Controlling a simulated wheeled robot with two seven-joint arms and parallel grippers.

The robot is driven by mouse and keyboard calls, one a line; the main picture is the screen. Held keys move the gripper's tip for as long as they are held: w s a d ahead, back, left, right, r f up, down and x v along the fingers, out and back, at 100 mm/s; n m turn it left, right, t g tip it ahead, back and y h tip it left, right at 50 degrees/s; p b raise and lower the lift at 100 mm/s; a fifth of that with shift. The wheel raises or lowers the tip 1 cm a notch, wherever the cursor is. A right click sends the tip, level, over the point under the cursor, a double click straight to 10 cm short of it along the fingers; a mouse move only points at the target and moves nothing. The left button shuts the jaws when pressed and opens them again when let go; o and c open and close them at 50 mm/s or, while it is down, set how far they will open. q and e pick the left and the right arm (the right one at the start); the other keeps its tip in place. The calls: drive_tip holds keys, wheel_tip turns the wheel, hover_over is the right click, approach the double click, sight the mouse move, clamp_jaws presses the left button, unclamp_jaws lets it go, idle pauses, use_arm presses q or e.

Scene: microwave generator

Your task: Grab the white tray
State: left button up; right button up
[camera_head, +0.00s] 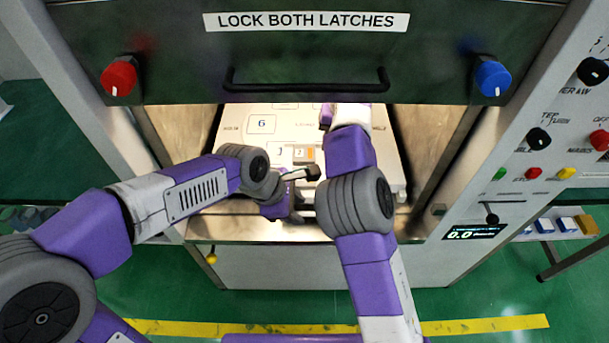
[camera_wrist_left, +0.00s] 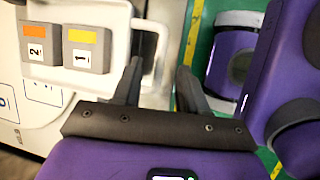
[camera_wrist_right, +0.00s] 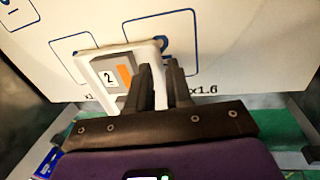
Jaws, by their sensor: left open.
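The white tray (camera_wrist_left: 98,14) shows in the left wrist view with a grey block marked 2 (camera_wrist_left: 41,42) and a grey block marked 1 (camera_wrist_left: 87,50) in it. A white loop handle (camera_wrist_left: 152,27) stands out at its right end. My left gripper (camera_wrist_left: 160,75) is open, with the handle close to its fingertips and partly hidden by them. In the right wrist view, part of the tray (camera_wrist_right: 158,45) with block 2 (camera_wrist_right: 112,74) lies just beyond my right gripper (camera_wrist_right: 159,70). Its fingers are close together, and whether they hold the tray's white edge is unclear.
A white printed panel (camera_head: 262,124) fills the opening of the metal housing. A dark raised door (camera_head: 305,55) with a bar handle hangs above. Knobs and a display (camera_head: 472,231) are on the right. My two arms are close together in the opening.

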use_arm(q)
drive_tip(key=shift+x, duration=1)
use_arm(e)
drive_tip(key=shift+a+f, duration=0.2)
drive_tip(key=shift+f, duration=0.75)
use_arm(q)
drive_tip(key=c, duration=0.4)
use_arm(e)
clamp_jaws()
use_arm(q)
clamp_jaws()
